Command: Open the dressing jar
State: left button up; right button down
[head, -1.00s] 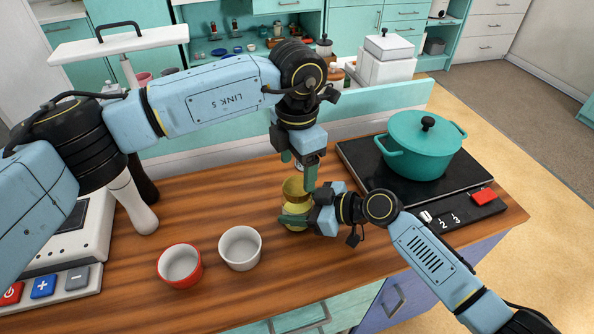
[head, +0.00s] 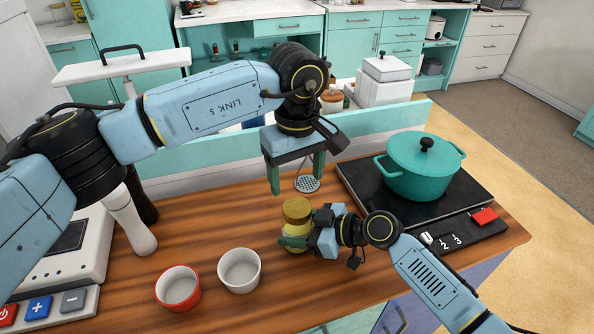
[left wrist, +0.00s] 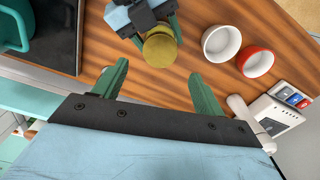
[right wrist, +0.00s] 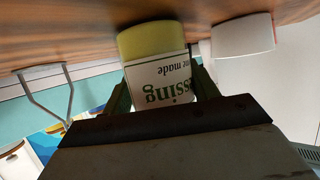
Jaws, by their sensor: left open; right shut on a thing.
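The dressing jar stands upright on the wooden counter, its gold lid (head: 297,210) on top and its yellowish body (head: 298,236) below. My right gripper (head: 296,242) is shut around the jar's body from the right. In the right wrist view, the jar's white label (right wrist: 160,82) shows upside down between the fingers. My left gripper (head: 296,184) is open and empty above the lid, pointing down, with a gap between. In the left wrist view, the round lid top (left wrist: 160,47) lies just beyond the spread fingertips (left wrist: 158,80).
A white bowl (head: 239,271) and a red bowl (head: 178,288) stand left of the jar. A teal pot (head: 424,168) sits on the black hob to the right. A scale-like device (head: 60,255) is at far left.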

aim_at(297, 207)
pick_arm(q)
jog(key=shift+r+m, duration=0.1)
jog(key=shift+m, duration=1)
jog(key=shift+f, duration=3.95)
jog(key=c, duration=1)
jog(key=n, duration=1.5)
jog(key=shift+r+n, duration=0.1)
jog(key=shift+n, duration=0.2)
jog(key=n, duration=0.4)
jog(key=shift+n, duration=0.4)
